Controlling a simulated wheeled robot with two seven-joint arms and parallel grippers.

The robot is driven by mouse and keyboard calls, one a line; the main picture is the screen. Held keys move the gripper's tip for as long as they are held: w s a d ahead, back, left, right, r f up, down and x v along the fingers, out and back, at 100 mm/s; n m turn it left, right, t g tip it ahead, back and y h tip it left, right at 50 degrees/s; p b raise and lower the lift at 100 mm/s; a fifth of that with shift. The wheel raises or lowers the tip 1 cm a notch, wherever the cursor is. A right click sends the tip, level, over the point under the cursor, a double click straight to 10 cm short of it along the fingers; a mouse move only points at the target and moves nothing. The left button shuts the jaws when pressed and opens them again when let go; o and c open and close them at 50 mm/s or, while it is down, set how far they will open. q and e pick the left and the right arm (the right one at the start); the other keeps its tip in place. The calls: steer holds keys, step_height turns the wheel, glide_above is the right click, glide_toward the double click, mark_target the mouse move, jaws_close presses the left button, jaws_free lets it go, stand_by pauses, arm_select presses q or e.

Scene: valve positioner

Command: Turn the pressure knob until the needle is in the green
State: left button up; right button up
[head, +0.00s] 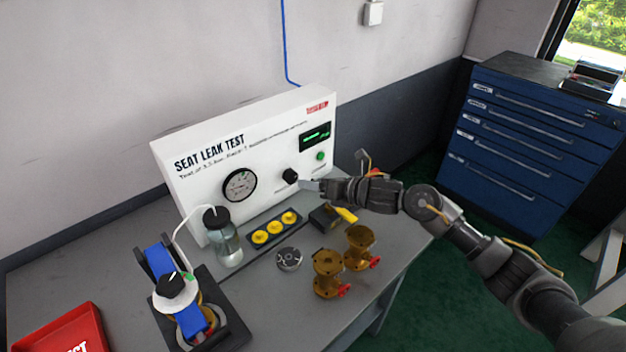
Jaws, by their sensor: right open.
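The white seat leak test panel (210,187) stands at the back of the grey bench. Its round gauge (240,185) has a dark rim and a pale face; the needle and any green band are too small to read. The black pressure knob (290,176) sits on the panel to the right of the gauge. My right gripper (308,186) comes in from the right, with its fingertips just right of and slightly below the knob. It is open and appears apart from the knob, though the small gap is hard to judge. My left gripper is not in view.
A bottle with a tube (226,240), a tray of yellow discs (275,230), two brass valves (328,275) and a metal disc (288,259) stand before the panel. A blue clamped device (165,270) and red tray (62,332) are at left. A blue drawer cabinet (535,135) stands right.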

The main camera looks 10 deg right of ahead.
mark_target(293, 179)
steer(key=w+a+r+m+t+h+p, duration=0.15)
steer(key=r+m, duration=0.25)
steer(key=m, duration=0.7)
steer(key=a+r+m+p, duration=0.15)
steer(key=r+m, duration=0.25)
steer(key=m, duration=0.7)
step_height(293, 179, down, 9)
steer(key=d+m+h, duration=0.1)
steer(key=m+h, duration=0.1)
steer(key=m, duration=0.8)
steer(key=shift+y, duration=0.25)
steer(key=x, duration=0.5)
steer(key=shift+w+f+b, duration=0.25)
steer(key=shift+w+b, duration=0.05)
steer(key=shift+x, duration=0.85)
